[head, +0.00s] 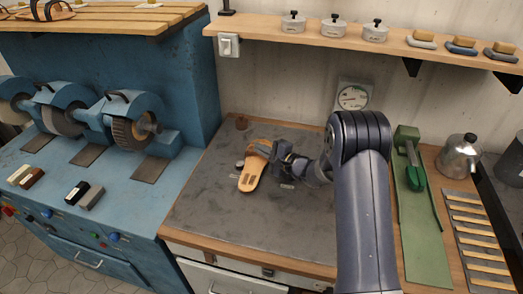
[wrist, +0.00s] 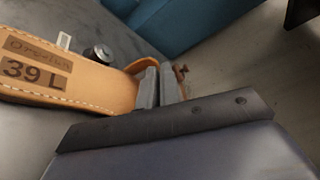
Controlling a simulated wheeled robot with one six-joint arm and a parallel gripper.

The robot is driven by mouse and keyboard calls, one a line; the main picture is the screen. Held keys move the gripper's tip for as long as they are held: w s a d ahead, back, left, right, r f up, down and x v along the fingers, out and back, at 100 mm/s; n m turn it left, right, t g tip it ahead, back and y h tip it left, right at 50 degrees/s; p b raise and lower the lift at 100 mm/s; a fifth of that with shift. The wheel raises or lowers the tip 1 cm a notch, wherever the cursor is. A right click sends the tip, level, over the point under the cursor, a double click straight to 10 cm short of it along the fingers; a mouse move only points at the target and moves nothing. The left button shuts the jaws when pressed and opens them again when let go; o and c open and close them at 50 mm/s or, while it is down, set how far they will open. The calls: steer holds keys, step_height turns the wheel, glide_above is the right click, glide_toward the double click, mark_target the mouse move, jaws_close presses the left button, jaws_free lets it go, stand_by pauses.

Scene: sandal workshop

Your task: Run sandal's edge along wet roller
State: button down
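A tan leather sandal (head: 250,174) shows over the dark grey mat in the head view. In the wrist view its insole (wrist: 60,85) is stamped "39 L" and has pale edge stitching. My gripper (head: 272,152) is at the sandal's far end, its fingers (wrist: 160,88) close together with tan leather at them; it appears shut on the sandal. I cannot tell whether the sandal touches the mat. A small dark round piece with a metallic top (wrist: 98,53) is beside the sandal; I cannot tell whether it is the wet roller.
The grey mat (head: 205,205) is mostly clear. Blue grinding machines (head: 135,125) are at left. A green tool on a green board (head: 412,215), a metal can (head: 458,156) and a slatted rack (head: 478,235) are at right. A shelf (head: 260,28) hangs behind.

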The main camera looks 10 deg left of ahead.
steer(key=shift+w+r, duration=0.15)
steer(key=shift+w, duration=0.15)
steer(key=shift+w, duration=0.25)
steer(key=shift+w+r, duration=0.1)
steer(key=shift+w, duration=0.1)
steer(key=shift+w+d+f, duration=0.15)
steer(key=shift+w+f, duration=0.05)
steer(key=shift+w, duration=0.05)
